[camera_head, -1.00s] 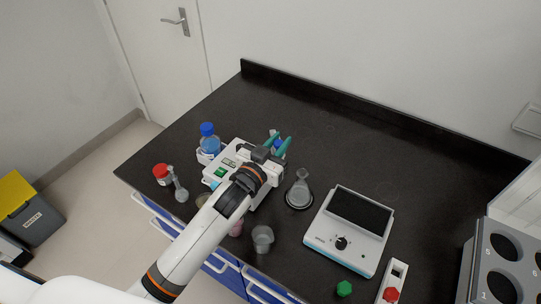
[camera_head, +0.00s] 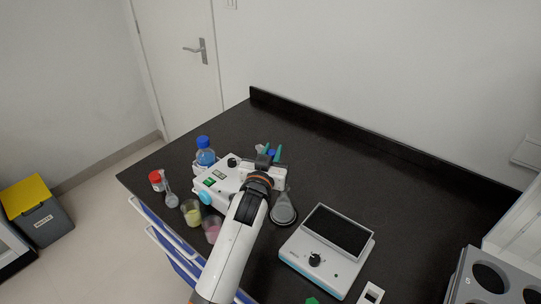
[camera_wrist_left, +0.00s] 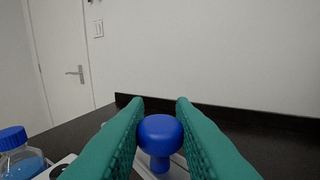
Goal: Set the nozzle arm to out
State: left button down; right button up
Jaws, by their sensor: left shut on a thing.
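The white distiller device (camera_head: 214,184) with green displays and a black dial stands on the dark bench. A blue knob (camera_wrist_left: 160,134) on a short stem stands up between my left gripper's green fingers in the left wrist view. My left gripper (camera_head: 272,154) is at the device's far right side, shut on this knob; the knob also shows as a small blue spot between the fingers in the head view (camera_head: 271,152). The nozzle arm cannot be clearly made out, as my wrist covers part of the device. My right gripper is not in view.
A blue-capped bottle (camera_head: 205,156) stands behind the device at left. A yellow-liquid beaker (camera_head: 191,214), a pink one (camera_head: 212,231) and a red-capped jar (camera_head: 156,181) are near the front edge. A flask (camera_head: 284,212) and a stirrer (camera_head: 326,250) stand at right. The back bench is clear.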

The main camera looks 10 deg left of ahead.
pick_arm(q)
jog(key=shift+r, duration=0.1)
jog(key=c, duration=1.2)
grip_release()
jog(key=shift+c, duration=0.2)
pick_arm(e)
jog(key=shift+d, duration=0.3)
pick_arm(q)
jog(key=shift+s, duration=0.1)
jog(key=s+b, duration=0.2)
jog(key=s, duration=0.9)
jog(key=shift+s+a, duration=0.35)
jog(key=shift+s, duration=0.05)
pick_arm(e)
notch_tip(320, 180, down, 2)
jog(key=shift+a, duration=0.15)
